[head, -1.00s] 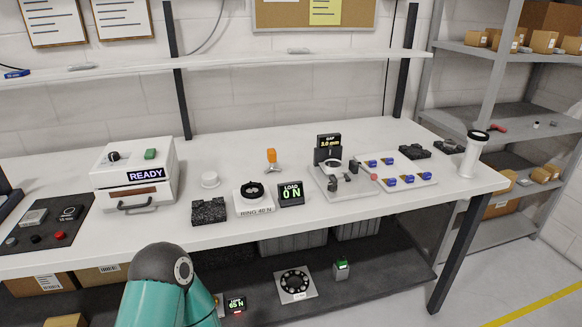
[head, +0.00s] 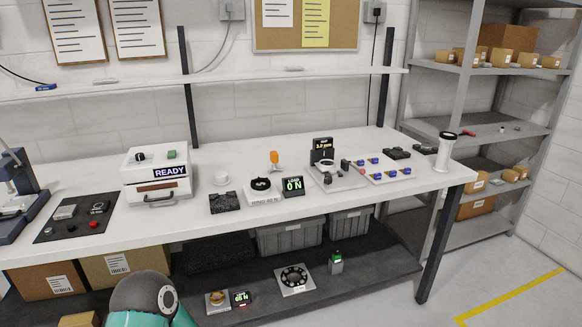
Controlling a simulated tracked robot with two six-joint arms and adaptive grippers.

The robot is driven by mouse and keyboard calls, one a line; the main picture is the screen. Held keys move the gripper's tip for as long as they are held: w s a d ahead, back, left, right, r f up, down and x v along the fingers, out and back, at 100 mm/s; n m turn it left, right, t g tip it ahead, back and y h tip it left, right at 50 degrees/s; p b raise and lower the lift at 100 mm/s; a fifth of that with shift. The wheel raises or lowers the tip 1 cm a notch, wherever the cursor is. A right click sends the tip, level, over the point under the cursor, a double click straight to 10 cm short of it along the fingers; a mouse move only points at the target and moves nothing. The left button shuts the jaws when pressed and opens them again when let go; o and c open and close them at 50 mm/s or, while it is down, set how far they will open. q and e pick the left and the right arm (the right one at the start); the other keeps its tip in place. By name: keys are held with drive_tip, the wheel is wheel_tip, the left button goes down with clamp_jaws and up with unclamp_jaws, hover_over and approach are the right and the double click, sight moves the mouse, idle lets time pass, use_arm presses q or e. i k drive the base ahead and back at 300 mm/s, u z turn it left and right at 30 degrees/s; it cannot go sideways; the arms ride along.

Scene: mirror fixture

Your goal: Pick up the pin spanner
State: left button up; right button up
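I cannot pick out a pin spanner with certainty. A small red-handled tool (head: 468,132) lies on the middle level of the grey rack at the right, too small to identify. A ring fixture (head: 260,190) with a dark round top stands mid-bench, with a display (head: 292,187) reading 0 N beside it. A round black part with holes (head: 294,277) lies on a pale plate on the lower shelf. Neither gripper is in view. Only a teal and grey link of my own arm shows at the bottom left.
The white bench (head: 330,218) carries a READY box (head: 157,178), a dark mat (head: 75,221), a gap-gauge fixture (head: 322,165) and a white cylinder (head: 445,152). Grey bins (head: 290,238) and cartons sit below. Floor at the right is clear, with a yellow line (head: 510,297).

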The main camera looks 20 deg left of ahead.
sight(274, 155)
drive_tip(key=u, duration=0.15)
drive_tip(key=i, duration=0.85)
